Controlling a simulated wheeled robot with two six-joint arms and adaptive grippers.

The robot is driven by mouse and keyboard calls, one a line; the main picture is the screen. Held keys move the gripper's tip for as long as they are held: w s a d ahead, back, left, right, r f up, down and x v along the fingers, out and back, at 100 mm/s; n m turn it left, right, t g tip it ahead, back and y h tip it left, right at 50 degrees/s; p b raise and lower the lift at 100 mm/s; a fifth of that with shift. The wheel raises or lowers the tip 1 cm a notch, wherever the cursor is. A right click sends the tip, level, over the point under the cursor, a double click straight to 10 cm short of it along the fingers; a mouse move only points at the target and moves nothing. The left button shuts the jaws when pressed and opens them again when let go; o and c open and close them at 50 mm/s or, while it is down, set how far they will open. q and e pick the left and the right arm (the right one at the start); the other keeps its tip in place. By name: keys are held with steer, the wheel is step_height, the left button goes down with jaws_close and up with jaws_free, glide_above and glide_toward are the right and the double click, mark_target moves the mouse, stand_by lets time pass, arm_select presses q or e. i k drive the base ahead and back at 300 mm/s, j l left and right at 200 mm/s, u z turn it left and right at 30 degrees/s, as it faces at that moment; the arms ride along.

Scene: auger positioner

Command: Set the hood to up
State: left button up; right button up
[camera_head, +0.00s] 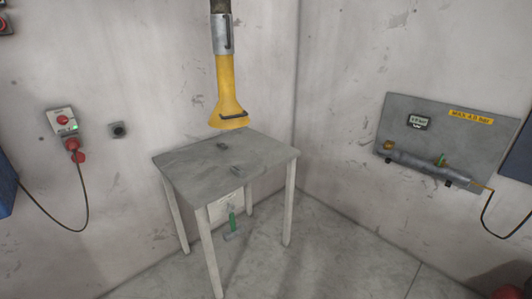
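The hood (228,105) is a yellow flared piece. It hangs from a grey metal pipe section (222,35) with a dark handle, near the top middle of the head view. Its wide mouth points down, a little above the back edge of a grey table (190,180). A gap between the mouth and the tabletop seems to show, but the exact height is hard to tell. Neither of my grippers is in view.
A green-handled valve (232,220) shows below the table's front edge. A switch box with a red plug and cable (62,121) is on the left wall. A grey panel with a pipe (455,125) is on the right wall.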

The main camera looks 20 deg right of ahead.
mark_target(228, 114)
steer(key=i+j+z, duration=0.4)
steer(key=i, duration=0.25)
steer(key=i+j+z, duration=0.45)
steer(key=i, duration=0.15)
steer(key=i+j, duration=0.2)
